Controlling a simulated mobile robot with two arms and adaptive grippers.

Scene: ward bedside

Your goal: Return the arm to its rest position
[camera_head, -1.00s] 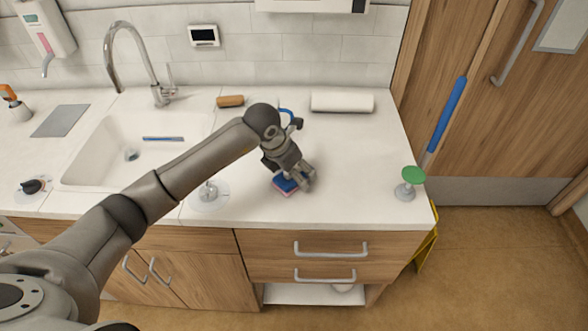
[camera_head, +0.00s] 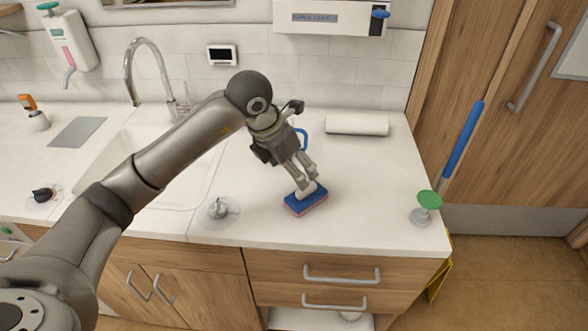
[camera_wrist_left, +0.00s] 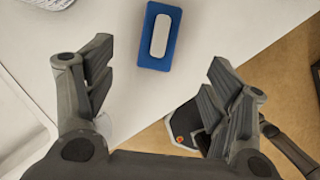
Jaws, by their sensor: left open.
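My left arm reaches in from the left over the counter in the head view. My left gripper (camera_head: 308,176) is open, just above and behind a blue sponge block (camera_head: 306,203) with a pink underside and a pale handle on top. The block rests on the counter near its front edge. In the left wrist view the fingers (camera_wrist_left: 158,95) are spread wide with nothing between them, and the blue block (camera_wrist_left: 158,36) lies beyond the fingertips, apart from them. My right gripper is not in view.
A sink (camera_head: 150,178) lies to the left, partly behind my arm. A white roll (camera_head: 357,125) lies at the back. A blue item is partly hidden behind my gripper. The right counter is clear.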

